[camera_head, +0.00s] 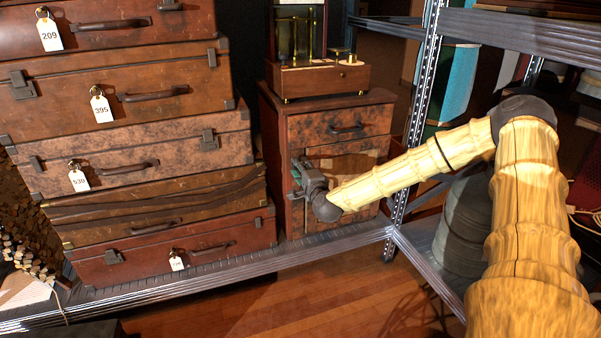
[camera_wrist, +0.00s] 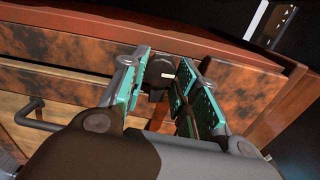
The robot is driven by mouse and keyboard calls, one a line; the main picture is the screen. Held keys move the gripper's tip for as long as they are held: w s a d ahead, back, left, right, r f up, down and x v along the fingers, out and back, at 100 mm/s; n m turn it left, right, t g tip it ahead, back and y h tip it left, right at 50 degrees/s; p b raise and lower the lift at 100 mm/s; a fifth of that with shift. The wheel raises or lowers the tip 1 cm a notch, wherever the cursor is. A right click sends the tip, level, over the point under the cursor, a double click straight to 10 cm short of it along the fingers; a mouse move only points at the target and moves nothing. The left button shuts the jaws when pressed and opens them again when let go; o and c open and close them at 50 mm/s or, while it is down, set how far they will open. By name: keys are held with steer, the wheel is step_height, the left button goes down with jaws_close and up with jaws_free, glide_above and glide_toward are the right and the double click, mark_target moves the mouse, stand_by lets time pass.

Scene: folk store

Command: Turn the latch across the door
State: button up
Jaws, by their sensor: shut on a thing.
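A small brown wooden cabinet (camera_head: 295,130) stands at the centre of the head view, with a drawer on top and a mottled door (camera_head: 350,162) below it. My gripper (camera_head: 302,172) is at the cabinet's left front edge, beside the door. In the wrist view my gripper (camera_wrist: 162,76) has its green-padded fingers on either side of a dark latch (camera_wrist: 158,70) with a small pale mark, and it is shut on it. The head view hides the latch behind my gripper. I cannot tell the latch's exact angle.
A dark drawer handle (camera_head: 347,128) sticks out above the door. A wooden box (camera_head: 318,80) with brass and glass parts stands on the cabinet. Stacked suitcases (camera_head: 135,130) rise close on the left. A metal shelf post (camera_head: 412,125) stands on the right.

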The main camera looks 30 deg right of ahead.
steer(key=shift+s+d+f+m, duration=0.1)
steer(key=shift+d+f+m, duration=0.1)
steer(key=shift+m, duration=0.4)
steer(key=o, duration=1)
steer(key=shift+d, duration=0.1)
steer(key=shift+o, duration=0.2)
steer(key=shift+a+r, duration=0.1)
steer(key=shift+a, duration=0.1)
steer(key=v, duration=1.1)
steer(key=shift+s, duration=0.4)
steer(key=shift+a, duration=0.1)
